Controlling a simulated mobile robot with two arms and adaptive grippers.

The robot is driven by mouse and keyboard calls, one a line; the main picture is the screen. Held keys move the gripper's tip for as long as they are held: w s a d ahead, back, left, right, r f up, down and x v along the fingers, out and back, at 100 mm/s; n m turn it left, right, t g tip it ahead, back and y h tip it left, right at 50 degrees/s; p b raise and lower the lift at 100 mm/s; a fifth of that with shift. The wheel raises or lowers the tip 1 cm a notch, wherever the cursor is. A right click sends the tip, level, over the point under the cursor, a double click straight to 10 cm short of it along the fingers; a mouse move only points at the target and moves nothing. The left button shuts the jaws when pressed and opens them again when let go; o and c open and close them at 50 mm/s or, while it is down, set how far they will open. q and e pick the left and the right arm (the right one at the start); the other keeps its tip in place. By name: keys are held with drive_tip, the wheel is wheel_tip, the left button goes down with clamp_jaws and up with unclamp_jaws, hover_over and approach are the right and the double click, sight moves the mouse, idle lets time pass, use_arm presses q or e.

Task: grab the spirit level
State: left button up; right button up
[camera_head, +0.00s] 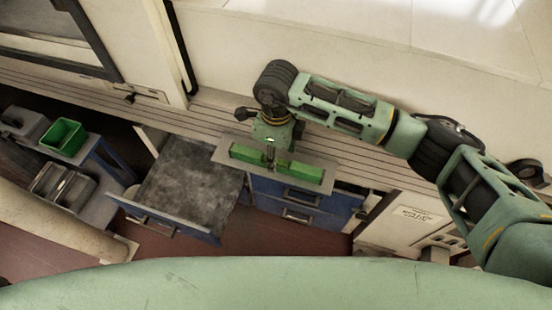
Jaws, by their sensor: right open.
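The spirit level (304,172) is a long green bar lying on a narrow grey plate (325,184) in the middle of the head view. My right gripper (270,160) comes down from above over the level, left of its middle. It is open, with its fingers at the level; whether they touch it I cannot tell. The gripper hides part of the bar. My left gripper is not in view.
Blue drawer units (301,199) stand below the plate. An open drawer (190,185) with a dark, bare inside juts out to the left. A green bin (63,137) stands at the far left. A white panel (412,222) is at the right.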

drive_tip(key=f, duration=0.2)
drive_tip(key=shift+w+a+f+p, duration=0.1)
drive_tip(key=shift+w+f+p, duration=0.1)
drive_tip(key=shift+f+p, duration=0.15)
drive_tip(key=shift+s+f, duration=0.1)
drive_tip(key=shift+f, duration=0.4)
clamp_jaws()
